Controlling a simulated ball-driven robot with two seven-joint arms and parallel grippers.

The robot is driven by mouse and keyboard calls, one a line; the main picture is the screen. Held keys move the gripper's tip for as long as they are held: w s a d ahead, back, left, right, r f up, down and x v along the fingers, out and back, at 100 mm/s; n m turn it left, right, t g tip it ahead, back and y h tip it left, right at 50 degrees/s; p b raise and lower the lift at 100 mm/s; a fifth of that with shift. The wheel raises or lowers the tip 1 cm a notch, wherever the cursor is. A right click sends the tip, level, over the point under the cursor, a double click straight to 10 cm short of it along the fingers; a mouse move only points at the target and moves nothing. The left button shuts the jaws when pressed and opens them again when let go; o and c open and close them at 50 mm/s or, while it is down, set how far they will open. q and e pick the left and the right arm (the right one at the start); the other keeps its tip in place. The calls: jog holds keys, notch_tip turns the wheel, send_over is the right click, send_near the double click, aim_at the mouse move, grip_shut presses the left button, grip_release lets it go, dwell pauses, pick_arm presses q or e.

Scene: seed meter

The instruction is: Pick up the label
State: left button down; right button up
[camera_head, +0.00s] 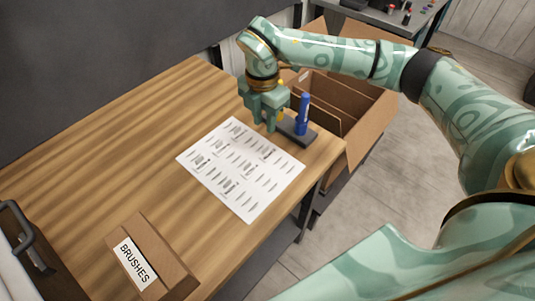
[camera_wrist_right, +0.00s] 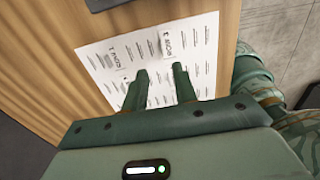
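A white printed sheet (camera_head: 247,198) lies flat on the wooden table, with rows of small marks and several darker printed patches. It also shows in the right wrist view (camera_wrist_right: 203,80), where two patches, one at left (camera_wrist_right: 117,60) and one at right (camera_wrist_right: 171,43), carry larger lettering too small to read surely. I cannot tell whether these are separate labels. A white BRUSHES label (camera_head: 132,263) is on a brown block-like box. My right gripper (camera_head: 263,127) is above the sheet's far edge. Its fingers (camera_wrist_right: 160,75) are apart, with nothing visible between them. My left gripper is not in view.
A blue upright object (camera_head: 302,112) stands on a dark base (camera_head: 297,134) close beside my right gripper. An open cardboard box (camera_head: 370,128) is beyond the table's right edge. A dark handled case (camera_head: 40,270) is at lower left. The table's middle left (camera_head: 110,150) is clear.

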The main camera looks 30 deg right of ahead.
aim_at(264, 149)
notch_tip(264, 149, down, 4)
jog(key=shift+r+b, duration=0.1)
jog(key=shift+b, duration=0.2)
jog(key=f, duration=0.1)
jog(key=f+b, duration=0.1)
jog(key=f, duration=0.3)
jog(key=shift+s+a+f, duration=0.2)
jog(key=shift+s+f, duration=0.05)
jog(key=shift+s, duration=0.05)
jog(key=shift+r, duration=0.1)
grip_shut()
